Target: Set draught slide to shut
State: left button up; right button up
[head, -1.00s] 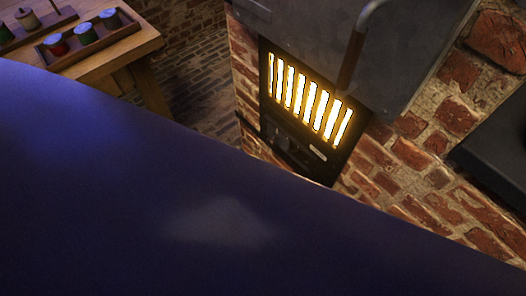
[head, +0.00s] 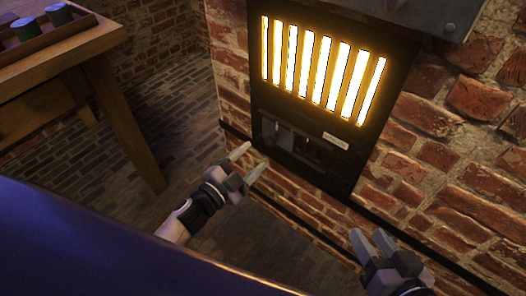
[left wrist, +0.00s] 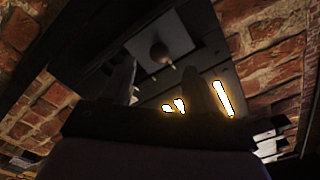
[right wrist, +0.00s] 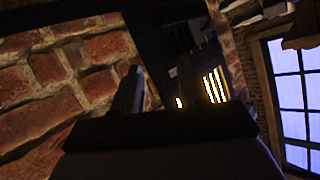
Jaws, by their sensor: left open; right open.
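The draught slide (head: 279,135) is a small grey plate in the dark panel under the glowing grate, at the left part of its slot. Dark slot shows to its right. In the left wrist view the slide plate (left wrist: 178,45) has a round knob (left wrist: 160,52) ahead of my fingers. My left gripper (head: 256,159) is open and empty, just in front of and below the slide, apart from the knob. My right gripper (head: 368,237) is open and empty, lower right, in front of the brick wall. Lettering on the small label is too small to read.
The stove front (head: 388,95) has bright vertical grate bars (head: 318,65) above the slide, with a pale label (head: 336,141) at right. Brick wall (head: 440,180) surrounds it. A wooden table (head: 70,50) with jars in a tray stands at left. Brick floor between is clear.

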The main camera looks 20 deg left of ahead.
aim_at(267, 144)
pick_arm(q)
jog(key=shift+b+x, duration=0.85)
jog(key=shift+x, duration=2.7)
grip_shut()
